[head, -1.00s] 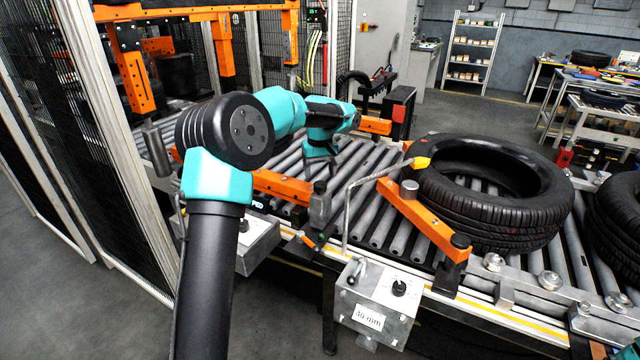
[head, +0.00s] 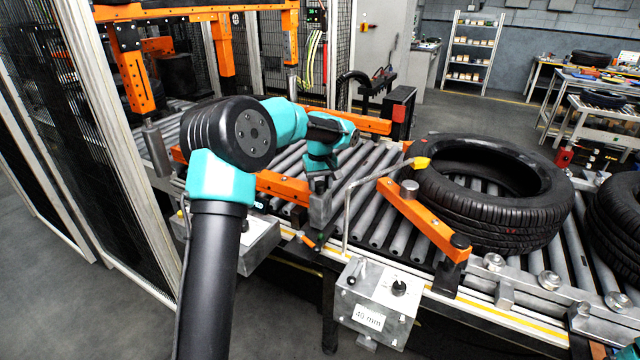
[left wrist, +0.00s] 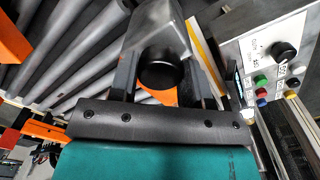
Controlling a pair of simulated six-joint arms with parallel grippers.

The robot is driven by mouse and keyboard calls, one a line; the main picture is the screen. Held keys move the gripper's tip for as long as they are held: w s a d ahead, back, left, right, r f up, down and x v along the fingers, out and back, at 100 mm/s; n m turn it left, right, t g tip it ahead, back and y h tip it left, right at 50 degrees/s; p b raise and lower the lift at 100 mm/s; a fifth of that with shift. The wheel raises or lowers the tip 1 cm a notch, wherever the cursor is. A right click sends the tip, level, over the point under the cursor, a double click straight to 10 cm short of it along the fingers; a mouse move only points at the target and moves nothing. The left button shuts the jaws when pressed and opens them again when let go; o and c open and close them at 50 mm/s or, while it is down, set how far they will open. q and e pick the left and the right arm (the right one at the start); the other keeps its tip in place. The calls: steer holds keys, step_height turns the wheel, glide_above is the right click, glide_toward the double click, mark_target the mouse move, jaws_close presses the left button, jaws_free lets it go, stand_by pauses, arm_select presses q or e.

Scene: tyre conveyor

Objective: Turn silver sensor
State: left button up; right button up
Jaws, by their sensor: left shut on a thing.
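The silver sensor (head: 319,210) is a small grey metal block standing on the near rail of the roller conveyor. In the left wrist view, the sensor (left wrist: 158,28) is a grey housing with a round black end. My left gripper (head: 319,181) points down over it and is shut on it, hiding its top in the head view. In the left wrist view, the dark fingers of my left gripper (left wrist: 166,72) lie on either side of the sensor. My right gripper is in neither view.
An orange guide bar (head: 283,187) lies just left of the sensor. A tyre (head: 500,215) rests on the rollers. Control boxes (head: 375,300) hang along the near edge.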

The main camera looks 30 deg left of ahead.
arm_select(q)
steer(key=c, duration=0.3)
steer(key=shift+m, duration=0.8)
steer(key=o, duration=0.9)
steer(key=shift+r, duration=0.1)
step_height(320, 180, up, 17)
steer(key=shift+r, duration=0.15)
